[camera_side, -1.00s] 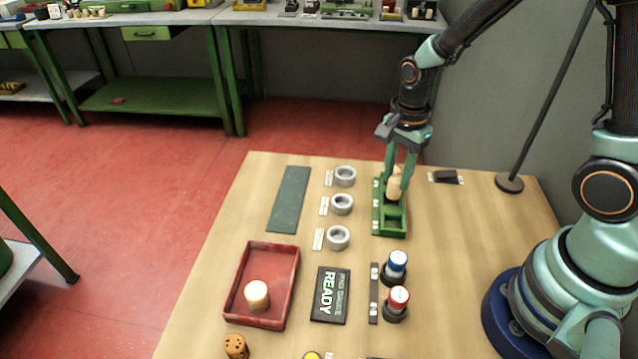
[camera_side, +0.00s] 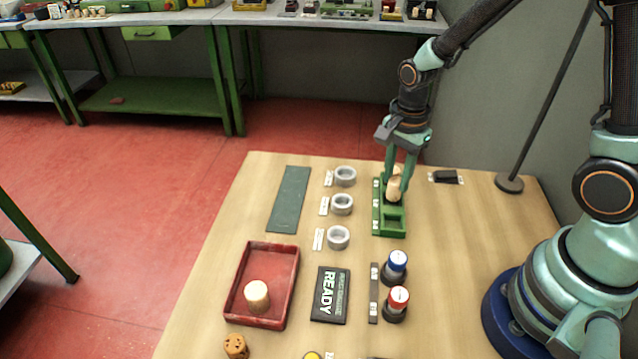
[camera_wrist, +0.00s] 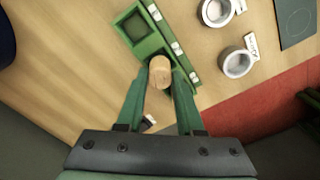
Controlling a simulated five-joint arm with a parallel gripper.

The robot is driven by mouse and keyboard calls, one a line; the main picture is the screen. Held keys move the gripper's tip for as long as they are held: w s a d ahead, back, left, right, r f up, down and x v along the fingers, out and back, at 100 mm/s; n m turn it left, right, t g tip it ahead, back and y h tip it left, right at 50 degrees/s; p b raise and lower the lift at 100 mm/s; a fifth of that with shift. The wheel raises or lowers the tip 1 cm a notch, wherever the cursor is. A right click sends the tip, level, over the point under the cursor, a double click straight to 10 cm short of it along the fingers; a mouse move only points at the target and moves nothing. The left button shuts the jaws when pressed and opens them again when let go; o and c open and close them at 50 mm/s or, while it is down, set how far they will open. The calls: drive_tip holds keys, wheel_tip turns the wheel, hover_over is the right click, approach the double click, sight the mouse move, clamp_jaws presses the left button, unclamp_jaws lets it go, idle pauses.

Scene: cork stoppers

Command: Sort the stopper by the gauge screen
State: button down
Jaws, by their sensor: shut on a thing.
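My gripper (camera_side: 398,190) is shut on a pale cork stopper (camera_side: 394,183) at the green rack (camera_side: 392,229) on the right side of the table. The stopper stands roughly upright between the fingers, over the rack's middle part. In the wrist view the stopper's round end (camera_wrist: 160,64) shows between my fingertips, with an empty pocket of the rack (camera_wrist: 134,25) beside it. I cannot tell whether the stopper touches the pocket's floor. The gauge screen (camera_side: 330,295) is a dark plate that reads "READY".
A red tray (camera_side: 284,325) holds one pale stopper (camera_side: 257,296). A spotted cork (camera_side: 236,346) stands near the front. Three grey rings (camera_side: 341,204) with labels stand left of the rack. Blue-topped (camera_side: 396,262) and red-topped (camera_side: 398,298) cylinders stand in front. A green mat (camera_side: 289,200) lies at left.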

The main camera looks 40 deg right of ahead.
drive_tip(key=shift+f, duration=1.1)
idle(1.1)
drive_tip(key=shift+c, duration=2.3)
unclamp_jaws()
wheel_tip(320, 180, up, 12)
drive_tip(key=s+r+n+t, duration=0.5)
drive_tip(key=r+n, duration=0.4)
drive_tip(key=n, duration=0.7)
drive_tip(key=shift+s+a+n+t, duration=0.2)
drive_tip(key=shift+a+n+t, duration=0.1)
drive_tip(key=shift+n, duration=0.1)
